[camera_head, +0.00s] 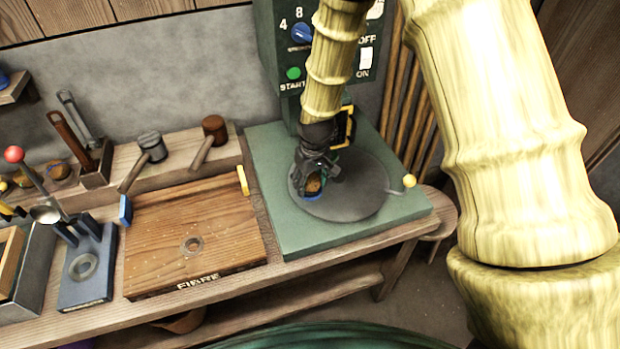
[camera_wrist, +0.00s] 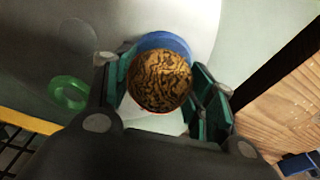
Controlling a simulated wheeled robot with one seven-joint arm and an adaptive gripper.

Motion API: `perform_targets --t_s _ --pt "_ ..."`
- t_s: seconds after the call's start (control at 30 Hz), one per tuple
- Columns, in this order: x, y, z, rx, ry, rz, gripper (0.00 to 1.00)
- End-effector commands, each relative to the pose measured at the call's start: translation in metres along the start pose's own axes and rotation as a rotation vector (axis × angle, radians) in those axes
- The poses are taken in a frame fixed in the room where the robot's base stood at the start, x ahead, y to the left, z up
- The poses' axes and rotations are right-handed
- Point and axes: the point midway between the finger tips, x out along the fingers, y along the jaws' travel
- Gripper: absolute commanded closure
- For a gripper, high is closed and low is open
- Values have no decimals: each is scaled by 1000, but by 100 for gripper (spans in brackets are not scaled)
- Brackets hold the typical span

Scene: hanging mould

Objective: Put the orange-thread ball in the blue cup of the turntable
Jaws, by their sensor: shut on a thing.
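The ball (camera_wrist: 160,80), dark with a network of orange-tan threads, is held between the fingers of my gripper (camera_wrist: 162,92) in the wrist view. It also shows as a small brown patch between the fingers in the head view (camera_head: 313,184). My gripper (camera_head: 314,178) points down over the left part of the grey turntable disc (camera_head: 355,205). The blue cup (camera_wrist: 166,41) shows as a blue rim behind the ball. The ball hides most of it, and I cannot tell whether the ball touches it. Blue also shows just under the gripper in the head view.
A green ring (camera_wrist: 68,93) lies on the disc in the wrist view. The green machine (camera_head: 272,80) with knob and buttons rises behind the disc. A yellow-knobbed lever (camera_head: 409,181) is at right. A wooden FIBRE board (camera_head: 225,245) lies left, with mallets (camera_head: 213,130) behind it.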

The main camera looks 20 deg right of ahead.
Motion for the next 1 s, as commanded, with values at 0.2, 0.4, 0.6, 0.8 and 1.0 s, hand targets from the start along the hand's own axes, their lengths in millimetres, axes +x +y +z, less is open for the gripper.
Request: perform_targets --t_s 0.2,0.4,0.6,0.8,1.0 --pt "0 0 0 0 1 0 72" --pt "0 0 0 0 0 0 72" --pt "2 0 0 0 1 0 72" --pt "3 0 0 0 1 0 34" --pt "3 0 1 0 0 0 20"
